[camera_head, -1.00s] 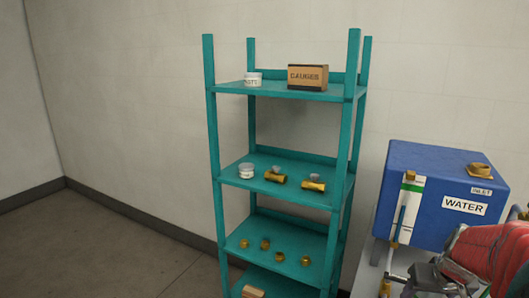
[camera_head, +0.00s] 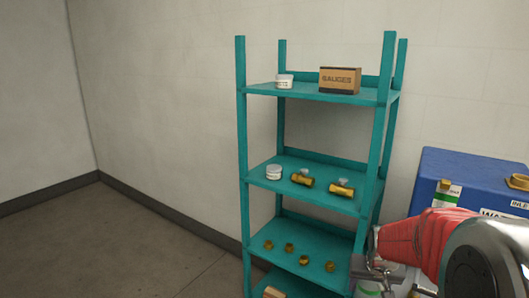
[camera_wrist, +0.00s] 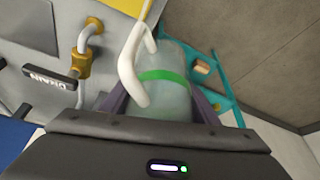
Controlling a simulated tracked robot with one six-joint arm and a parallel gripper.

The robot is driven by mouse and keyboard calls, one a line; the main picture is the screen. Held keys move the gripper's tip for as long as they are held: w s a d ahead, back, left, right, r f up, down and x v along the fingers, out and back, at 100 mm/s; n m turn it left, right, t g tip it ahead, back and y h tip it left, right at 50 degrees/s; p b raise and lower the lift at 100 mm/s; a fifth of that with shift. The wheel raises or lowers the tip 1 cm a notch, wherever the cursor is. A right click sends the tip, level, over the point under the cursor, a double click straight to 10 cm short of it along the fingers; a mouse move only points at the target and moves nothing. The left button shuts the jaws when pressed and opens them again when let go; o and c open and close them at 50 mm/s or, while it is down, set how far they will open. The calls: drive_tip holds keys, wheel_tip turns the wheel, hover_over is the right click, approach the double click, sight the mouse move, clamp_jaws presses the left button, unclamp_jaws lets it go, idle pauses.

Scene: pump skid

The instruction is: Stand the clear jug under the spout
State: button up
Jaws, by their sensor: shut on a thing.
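The clear jug (camera_wrist: 172,98) has a green band and a white handle (camera_wrist: 130,68). In the wrist view it sits between the two fingers of my gripper (camera_wrist: 160,108), which is shut on it. In the head view my gripper (camera_head: 372,268) is at the lower right, with part of the jug (camera_head: 368,288) below it at the picture's edge. In the wrist view a grey bent pipe (camera_wrist: 93,30) with a brass fitting (camera_wrist: 80,64) is left of the jug, apart from it, beside a DRAIN label (camera_wrist: 48,77). I cannot tell the jug's contents.
A teal shelf rack (camera_head: 383,130) stands by the wall, holding tubs, a GAUGES box (camera_head: 340,80) and brass fittings. The blue water tank (camera_head: 465,175) is at the right, partly behind my arm. The floor (camera_head: 130,245) at left is clear.

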drive_tip(key=w+a+f+n+y, duration=0.1)
drive_tip(key=a+f+n, duration=0.2)
drive_tip(key=a, duration=1)
drive_tip(key=shift+w+a, duration=0.35)
drive_tip(key=shift+w, duration=0.05)
drive_tip(key=shift+f, duration=0.1)
drive_tip(key=s+f, duration=0.3)
drive_tip(key=f, duration=1.1)
drive_tip(key=shift+s, duration=0.35)
drive_tip(key=shift+s+r, duration=0.1)
